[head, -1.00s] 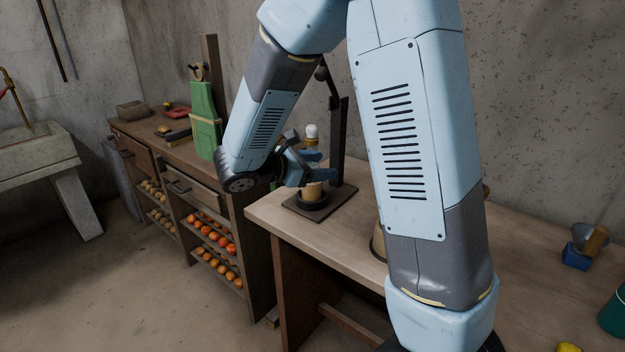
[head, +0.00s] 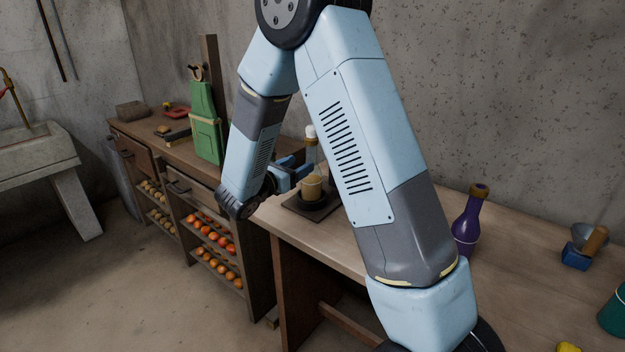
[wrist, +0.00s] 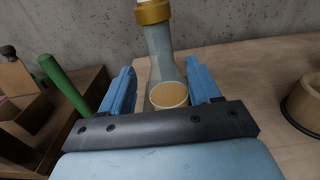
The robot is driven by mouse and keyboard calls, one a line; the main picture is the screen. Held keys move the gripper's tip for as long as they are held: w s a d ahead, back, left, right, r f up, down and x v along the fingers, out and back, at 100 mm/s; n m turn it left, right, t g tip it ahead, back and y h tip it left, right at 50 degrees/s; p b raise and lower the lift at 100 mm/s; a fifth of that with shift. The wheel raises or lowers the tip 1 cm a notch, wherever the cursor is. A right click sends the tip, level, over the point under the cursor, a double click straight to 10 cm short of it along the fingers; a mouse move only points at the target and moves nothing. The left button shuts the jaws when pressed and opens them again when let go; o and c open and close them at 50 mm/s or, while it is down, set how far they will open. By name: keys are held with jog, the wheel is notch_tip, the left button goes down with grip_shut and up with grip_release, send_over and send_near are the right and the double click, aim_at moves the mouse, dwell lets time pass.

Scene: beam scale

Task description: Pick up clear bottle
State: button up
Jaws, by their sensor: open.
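The clear bottle (head: 312,150), with a white top and a gold band at its neck, stands upright on the dark base at the table's left end. In the wrist view the clear bottle (wrist: 163,55) rises between the two blue fingers, with a round tan patch low on it. My gripper (head: 301,166) is open and level with the bottle's body, one finger on each side. In the wrist view my gripper (wrist: 162,78) shows gaps to both fingers; I see no firm contact. The bottle's foot is partly hidden.
A purple bottle (head: 468,220) stands on the table (head: 520,265) right of my arm. A small blue-based scoop (head: 577,257) and a green container (head: 614,312) are further right. A round wooden thing (wrist: 305,103) is at right in the wrist view.

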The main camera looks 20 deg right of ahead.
aim_at(307, 157)
jog(key=shift+r+x, duration=0.2)
jog(key=shift+x, duration=1.45)
jog(key=shift+r+x, duration=0.2)
jog(key=shift+x, duration=1.45)
jog(key=shift+c, duration=0.4)
grip_shut()
